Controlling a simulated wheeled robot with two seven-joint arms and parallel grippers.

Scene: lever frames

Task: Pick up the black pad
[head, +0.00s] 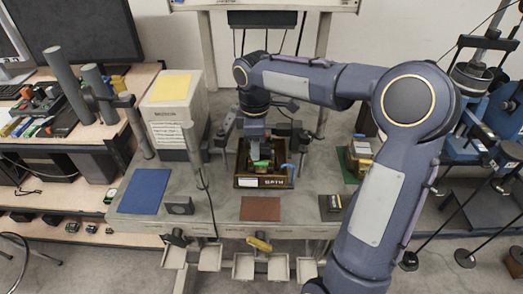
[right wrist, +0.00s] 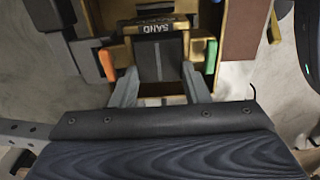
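A black block (right wrist: 160,58) with a label reading SAND lies between the two fingers of my right gripper (right wrist: 162,84) in the right wrist view. It looks like the black pad. The fingertips flank its sides; I cannot tell whether they press on it. In the head view my right gripper (head: 257,150) points down over a dark, gold-edged tray (head: 262,182) at the middle of the table. The tray's contents are largely hidden by the gripper. Another small black block (head: 330,207) lies at the table's front right. My left gripper is not in view.
Orange (right wrist: 107,65) and green (right wrist: 210,57) pieces stand close beside the fingers. A tall beige box (head: 172,112) stands at the left.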

